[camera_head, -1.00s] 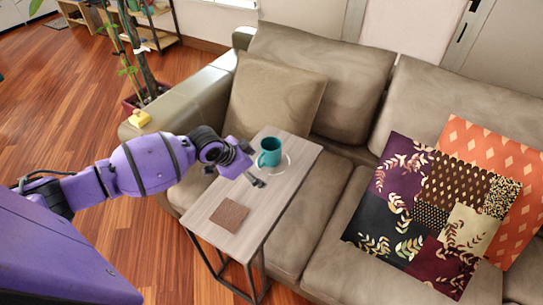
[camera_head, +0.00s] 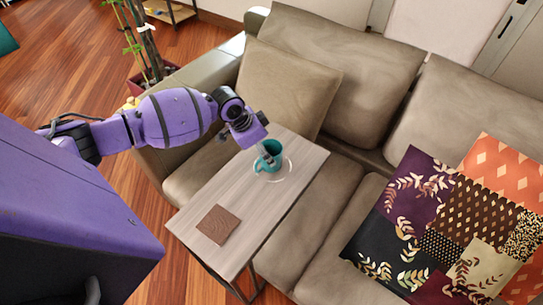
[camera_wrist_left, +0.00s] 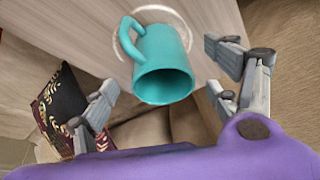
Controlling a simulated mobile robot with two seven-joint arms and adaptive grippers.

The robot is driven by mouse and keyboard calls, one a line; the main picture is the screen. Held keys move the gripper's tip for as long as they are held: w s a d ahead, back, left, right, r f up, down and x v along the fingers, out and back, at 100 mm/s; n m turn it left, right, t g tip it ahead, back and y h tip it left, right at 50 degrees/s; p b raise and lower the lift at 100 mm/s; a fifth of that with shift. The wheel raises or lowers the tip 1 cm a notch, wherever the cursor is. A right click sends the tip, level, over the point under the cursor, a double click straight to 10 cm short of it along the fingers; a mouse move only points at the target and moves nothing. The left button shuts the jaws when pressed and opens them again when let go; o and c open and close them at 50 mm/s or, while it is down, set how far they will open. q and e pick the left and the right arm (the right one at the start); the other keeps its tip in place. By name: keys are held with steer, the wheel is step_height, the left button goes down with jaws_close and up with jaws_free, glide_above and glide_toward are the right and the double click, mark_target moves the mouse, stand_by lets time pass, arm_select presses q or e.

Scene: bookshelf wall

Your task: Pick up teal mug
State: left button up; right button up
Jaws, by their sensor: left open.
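The teal mug (camera_head: 273,150) stands upright on a clear round coaster (camera_head: 284,176) on the narrow wooden side table (camera_head: 290,200). My left gripper (camera_head: 264,150) is above the mug's rim, with its fingertips overlapping the mug in the head view. In the left wrist view the mug (camera_wrist_left: 163,70) shows its open mouth and its handle (camera_wrist_left: 131,40) at the left. The spread fingers of my left gripper (camera_wrist_left: 160,95) are on either side of the mug's mouth, and nothing is held. My right gripper is not seen.
A brown square coaster (camera_head: 218,225) lies at the near end of the table. A beige sofa (camera_head: 340,215) is beside and behind the table, with cushions and a patterned pillow (camera_head: 430,225). A potted plant (camera_head: 143,50) stands at the back left.

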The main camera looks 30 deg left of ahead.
mark_target(274, 148)
arm_select(q)
steer(key=x, duration=0.5)
steer(key=shift+f, duration=0.2)
steer(key=shift+w, duration=0.1)
steer(key=c, duration=1.5)
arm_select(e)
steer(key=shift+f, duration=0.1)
